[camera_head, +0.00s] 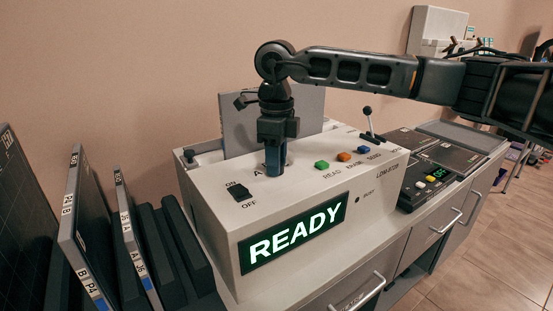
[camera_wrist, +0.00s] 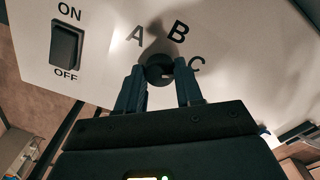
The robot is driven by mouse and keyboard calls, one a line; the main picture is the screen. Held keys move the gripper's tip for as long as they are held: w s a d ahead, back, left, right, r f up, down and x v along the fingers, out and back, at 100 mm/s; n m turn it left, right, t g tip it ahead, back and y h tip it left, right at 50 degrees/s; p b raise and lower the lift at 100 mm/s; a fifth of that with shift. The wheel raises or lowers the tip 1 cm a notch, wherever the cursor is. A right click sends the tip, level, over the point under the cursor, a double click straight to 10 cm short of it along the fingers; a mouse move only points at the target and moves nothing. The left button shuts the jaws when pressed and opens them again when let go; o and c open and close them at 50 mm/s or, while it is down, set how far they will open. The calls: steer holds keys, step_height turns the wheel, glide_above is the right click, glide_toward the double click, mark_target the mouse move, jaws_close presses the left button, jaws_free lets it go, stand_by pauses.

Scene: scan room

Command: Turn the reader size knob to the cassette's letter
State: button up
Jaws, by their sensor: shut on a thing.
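The reader (camera_head: 210,195) is a pale box with a lit display (camera_head: 295,233) that reads READY. In the wrist view its size knob (camera_wrist: 159,70) is a dark round knob ringed by the letters A, B and C. My gripper (camera_wrist: 160,85) is shut on the knob, one finger on each side. In the head view my gripper (camera_head: 271,170) points straight down onto the reader's top and hides the knob. The knob's pointer cannot be made out. A grey cassette (camera_head: 240,125) stands upright at the back of the reader; no size letter on it is readable.
An ON/OFF switch (camera_head: 239,191) is left of my gripper. Green (camera_head: 321,165), orange (camera_head: 344,156) and blue (camera_head: 364,149) buttons and a lever (camera_head: 370,125) are to the right. Labelled cassettes (camera_head: 85,235) stand in a rack at left. A control panel (camera_head: 432,178) is at right.

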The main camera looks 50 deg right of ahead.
steer(key=shift+f+n+b, duration=0.1)
steer(key=shift+n+b, duration=0.3)
steer(key=shift+b, duration=0.1)
steer(key=shift+n+b, duration=0.6)
steer(key=n+b, duration=0.2)
steer(key=n, duration=0.1)
steer(key=shift+n, duration=0.3)
steer(key=n+b, duration=0.2)
steer(key=n, duration=0.4)
steer(key=o, duration=1)
steer(key=shift+o, duration=0.2)
steer(key=shift+r, duration=0.2)
